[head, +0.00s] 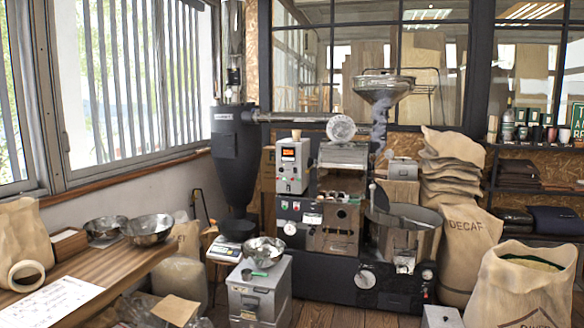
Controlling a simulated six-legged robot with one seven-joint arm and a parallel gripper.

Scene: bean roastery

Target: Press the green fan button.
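A coffee roaster (345,250) with a black base stands in the middle of the head view, against the back windows. A grey control box (290,168) with a small orange-red display sits on its upper left. Small coloured buttons (290,206) sit on the roaster's black front panel below that box. One of them looks green, but they are too small to tell which is the fan button. My gripper is not in view, and nothing is seen touching the panel.
A grey metal box (260,292) with a steel bowl (264,250) stands before the roaster's left side. A wooden counter (125,262) fills the left. A DECAF sack (470,235) and an open bean sack (525,290) stand right. Some floor (345,316) is clear in front.

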